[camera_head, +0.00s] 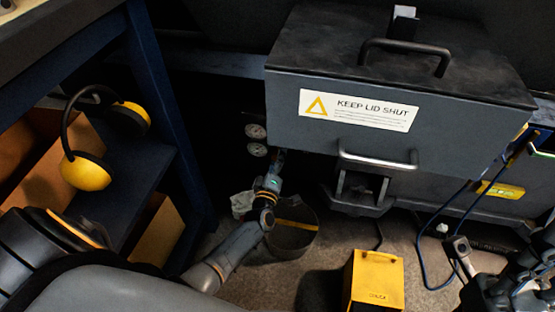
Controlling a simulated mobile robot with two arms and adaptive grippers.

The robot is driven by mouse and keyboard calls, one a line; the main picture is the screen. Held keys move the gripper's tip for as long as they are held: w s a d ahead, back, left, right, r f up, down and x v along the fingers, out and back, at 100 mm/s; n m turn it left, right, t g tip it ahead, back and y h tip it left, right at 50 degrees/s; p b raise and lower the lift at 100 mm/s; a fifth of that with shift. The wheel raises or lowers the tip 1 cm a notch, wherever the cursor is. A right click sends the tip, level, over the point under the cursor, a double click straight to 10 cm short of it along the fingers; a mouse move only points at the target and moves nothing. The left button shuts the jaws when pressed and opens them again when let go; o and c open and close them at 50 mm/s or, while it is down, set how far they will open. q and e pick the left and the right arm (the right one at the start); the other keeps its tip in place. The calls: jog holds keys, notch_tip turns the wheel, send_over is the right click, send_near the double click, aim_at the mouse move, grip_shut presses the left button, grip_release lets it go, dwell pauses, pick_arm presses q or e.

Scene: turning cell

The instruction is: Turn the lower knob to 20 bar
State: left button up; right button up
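Two small round pale gauges, an upper one (255,131) and a lower one (257,149), sit one above the other on the dark machine front left of the lidded box. My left arm reaches up from the bottom, and its gripper (279,157) is just right of the lower gauge. Its fingertips are small and dark against the machine, so I cannot tell whether they are open or touch anything. I cannot make out the lower knob; it may be hidden by the gripper or in shadow. The gauge readings are too small to read. Parts of my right arm show at the lower right; its finger state is unclear.
A grey lidded box (440,100) labelled "KEEP LID SHUT" overhangs right of my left gripper. A round bin (293,245) stands below beside my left forearm. A yellow box (377,280) is on the floor. Yellow ear defenders (86,172) hang at the left blue rack (158,100).

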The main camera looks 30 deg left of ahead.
pick_arm(q)
jog(key=v, duration=1.2)
jog(key=shift+s+f, duration=0.1)
dwell(0.4)
